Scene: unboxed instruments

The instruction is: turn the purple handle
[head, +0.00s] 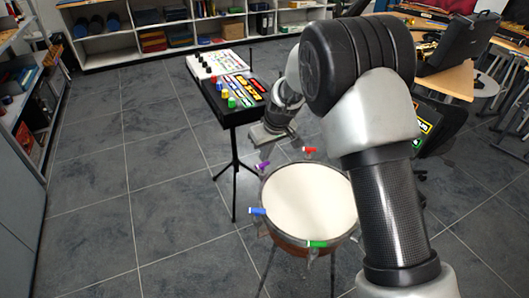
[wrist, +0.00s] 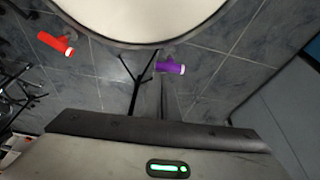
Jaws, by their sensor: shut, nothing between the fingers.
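The purple handle (head: 262,167) sticks out from the upper left rim of a round drum (head: 307,200) with a pale top. In the wrist view the purple handle (wrist: 170,67) lies roughly sideways, just under the drum rim, with a pale tip at its right end. My gripper (head: 266,146) is just above and beyond the purple handle in the head view. Its narrow fingers (wrist: 164,90) are together and empty, just below the handle in the wrist view. I cannot tell whether they touch it.
The drum also carries a red handle (head: 309,150), a blue handle (head: 258,211) and a green handle (head: 317,244). Shelves line the back wall. The tiled floor (head: 130,190) at left is clear.

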